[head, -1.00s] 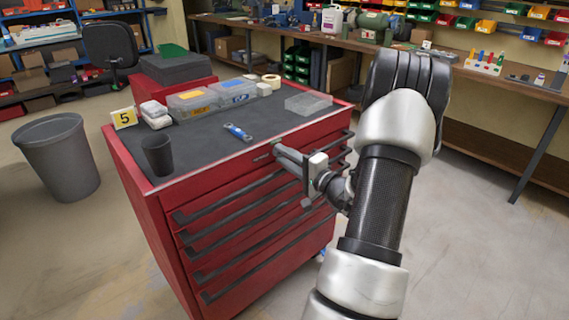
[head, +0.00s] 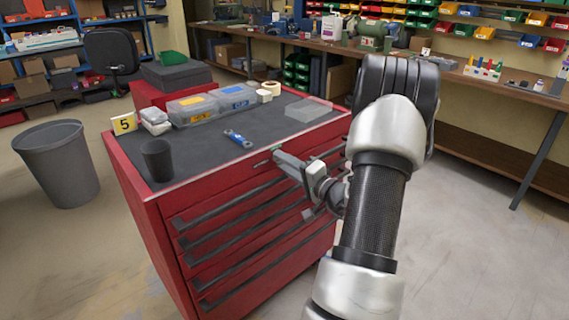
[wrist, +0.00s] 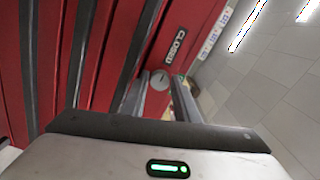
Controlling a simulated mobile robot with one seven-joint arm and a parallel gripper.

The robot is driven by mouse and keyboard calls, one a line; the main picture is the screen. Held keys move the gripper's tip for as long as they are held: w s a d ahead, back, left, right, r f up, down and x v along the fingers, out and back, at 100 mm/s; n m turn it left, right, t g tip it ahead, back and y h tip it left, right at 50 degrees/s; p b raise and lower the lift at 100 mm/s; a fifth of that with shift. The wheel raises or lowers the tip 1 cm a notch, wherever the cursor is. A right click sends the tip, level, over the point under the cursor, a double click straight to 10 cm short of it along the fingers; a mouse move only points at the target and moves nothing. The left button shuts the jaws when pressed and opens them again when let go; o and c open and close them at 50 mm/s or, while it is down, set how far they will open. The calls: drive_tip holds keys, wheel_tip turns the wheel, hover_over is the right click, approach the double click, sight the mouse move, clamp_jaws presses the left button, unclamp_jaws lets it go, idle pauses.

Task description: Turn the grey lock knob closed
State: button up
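The grey lock knob (wrist: 160,80) shows in the wrist view as a small round disc with a pale mark on its face. It sits on the red front of the cabinet, beside a black label (wrist: 175,46) reading CLOSED. My gripper (head: 277,158) is at the upper front of the red tool cabinet, near its top edge. In the wrist view its two fingers lie on either side of the knob, apart from each other. Whether they touch the knob is unclear. The knob is too small or hidden to make out in the head view.
The red cabinet (head: 165,225) has several dark drawer handles close below my gripper. Floor to the right is clear.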

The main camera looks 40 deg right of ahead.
drive_tip(key=shift+o, duration=1.3)
